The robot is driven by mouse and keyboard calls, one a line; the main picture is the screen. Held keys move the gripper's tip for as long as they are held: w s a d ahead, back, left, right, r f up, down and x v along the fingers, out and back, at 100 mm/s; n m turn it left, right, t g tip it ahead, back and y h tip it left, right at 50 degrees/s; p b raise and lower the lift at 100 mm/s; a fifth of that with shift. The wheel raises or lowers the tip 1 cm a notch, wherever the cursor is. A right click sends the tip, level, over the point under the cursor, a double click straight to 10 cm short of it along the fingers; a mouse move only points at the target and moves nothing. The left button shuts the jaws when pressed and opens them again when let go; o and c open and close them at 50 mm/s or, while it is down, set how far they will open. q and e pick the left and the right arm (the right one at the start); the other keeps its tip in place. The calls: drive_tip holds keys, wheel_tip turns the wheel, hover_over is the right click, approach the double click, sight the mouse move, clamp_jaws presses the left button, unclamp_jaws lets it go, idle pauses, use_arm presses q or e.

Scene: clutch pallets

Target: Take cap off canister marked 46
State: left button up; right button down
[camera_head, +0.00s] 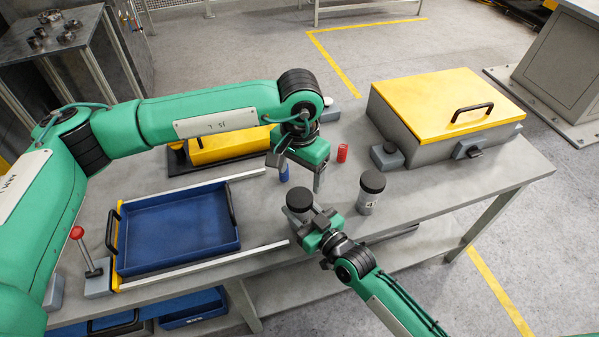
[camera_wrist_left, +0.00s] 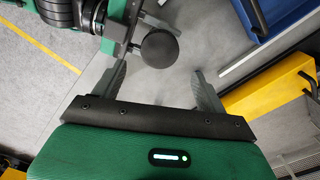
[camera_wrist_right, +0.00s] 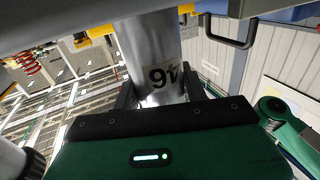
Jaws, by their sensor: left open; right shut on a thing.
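The canister marked 46 (camera_wrist_right: 160,65) fills the middle of the right wrist view, its number upside down there. In the head view it stands under its black cap (camera_head: 299,199), partly hidden by my right gripper (camera_head: 313,217). My right gripper is shut on the canister's body. My left gripper (camera_head: 297,175) is open and empty, above the cap and pointing down. In the left wrist view the round black cap (camera_wrist_left: 160,48) lies beyond and between the open fingers, apart from them. A second black-capped canister (camera_head: 369,193) stands to the right on the table, its number unclear.
A blue tray (camera_head: 180,262) with black handles lies at the left. A grey box with a yellow lid (camera_head: 450,105) stands at the right. A red part (camera_head: 342,153) and a blue part (camera_head: 284,173) stand near my left gripper. The table's front edge is close to my right arm.

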sight(300, 197)
use_arm(q)
drive_tip(key=shift+m, duration=1.1)
drive_tip(key=shift+f, duration=0.2)
wheel_tip(300, 197, down, 8)
drive_tip(key=shift+r, duration=0.2)
